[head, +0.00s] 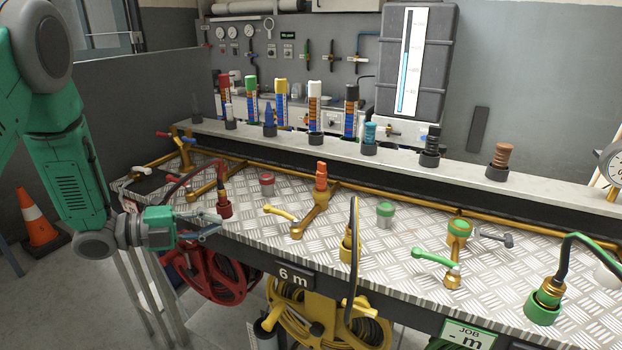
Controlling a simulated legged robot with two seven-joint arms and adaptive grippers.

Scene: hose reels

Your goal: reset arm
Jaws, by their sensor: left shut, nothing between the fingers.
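My left arm comes in from the left, teal and grey. Its left gripper (212,225) is at the front left edge of the metal bench, pointing right. Its fingers are shut and hold nothing. The fingertips are close to a red hose coupling (224,205) on the bench; I cannot tell whether they touch it. My right arm and gripper are not in view.
The tread-plate bench (330,255) carries brass pipes and valves, an orange-topped fitting (321,176), a yellow lever (281,212) and a green lever (432,257). A red hose reel (215,278) and a yellow reel (322,320) hang below. An orange cone (36,220) stands left.

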